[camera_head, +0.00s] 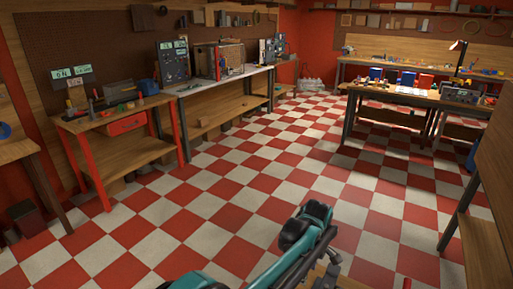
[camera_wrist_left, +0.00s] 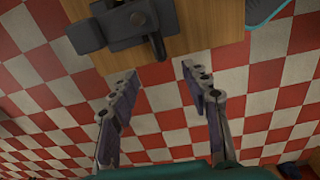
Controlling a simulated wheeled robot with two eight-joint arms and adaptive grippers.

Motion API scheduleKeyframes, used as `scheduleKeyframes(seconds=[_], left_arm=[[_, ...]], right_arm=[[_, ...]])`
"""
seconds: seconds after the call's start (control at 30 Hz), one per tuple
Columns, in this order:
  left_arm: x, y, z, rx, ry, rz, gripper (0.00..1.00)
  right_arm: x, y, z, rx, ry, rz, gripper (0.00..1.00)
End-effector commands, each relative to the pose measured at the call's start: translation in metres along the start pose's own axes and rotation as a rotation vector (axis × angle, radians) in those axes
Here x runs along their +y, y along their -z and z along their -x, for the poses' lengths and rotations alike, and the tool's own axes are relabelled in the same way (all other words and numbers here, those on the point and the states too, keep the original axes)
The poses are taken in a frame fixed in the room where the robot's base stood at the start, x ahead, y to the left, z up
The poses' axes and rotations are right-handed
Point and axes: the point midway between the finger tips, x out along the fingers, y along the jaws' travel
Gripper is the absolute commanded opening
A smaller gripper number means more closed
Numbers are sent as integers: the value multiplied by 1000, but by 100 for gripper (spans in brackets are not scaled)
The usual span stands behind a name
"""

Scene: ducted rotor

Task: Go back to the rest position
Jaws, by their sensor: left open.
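The task names no object. My left gripper (camera_wrist_left: 157,74) shows in the left wrist view with its two fingers wide apart. Nothing is between the fingers; the checkered floor shows through the gap. In the head view my teal and dark left arm crosses the bottom middle, but the jaws are hard to make out there. My right gripper is in neither view.
A wooden top (camera_wrist_left: 215,25) with a dark vise-like block (camera_wrist_left: 125,22) lies near the left fingertips, apart from them. A red-framed bench (camera_head: 120,120) and a long workbench (camera_head: 220,82) line the left wall. The checkered floor (camera_head: 240,165) between the benches is open.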

Motion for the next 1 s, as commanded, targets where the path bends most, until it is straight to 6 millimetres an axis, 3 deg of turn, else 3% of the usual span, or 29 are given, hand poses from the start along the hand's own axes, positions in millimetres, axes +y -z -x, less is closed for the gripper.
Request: scheduleKeyframes(seconds=[0.2,0.33,0.5,0.67,0.8,1.0], left_arm=[[-66,77,66,38,-119,-183,48],[-118,113,95,92,-188,-312,48],[-191,147,115,195,-255,-479,48],[-260,166,117,318,-286,-632,48],[-311,174,107,429,-285,-754,48],[-351,177,92,536,-261,-867,48]], right_arm=[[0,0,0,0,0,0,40],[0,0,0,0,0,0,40],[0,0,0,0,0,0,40],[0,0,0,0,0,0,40],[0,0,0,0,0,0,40],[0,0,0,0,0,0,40]])
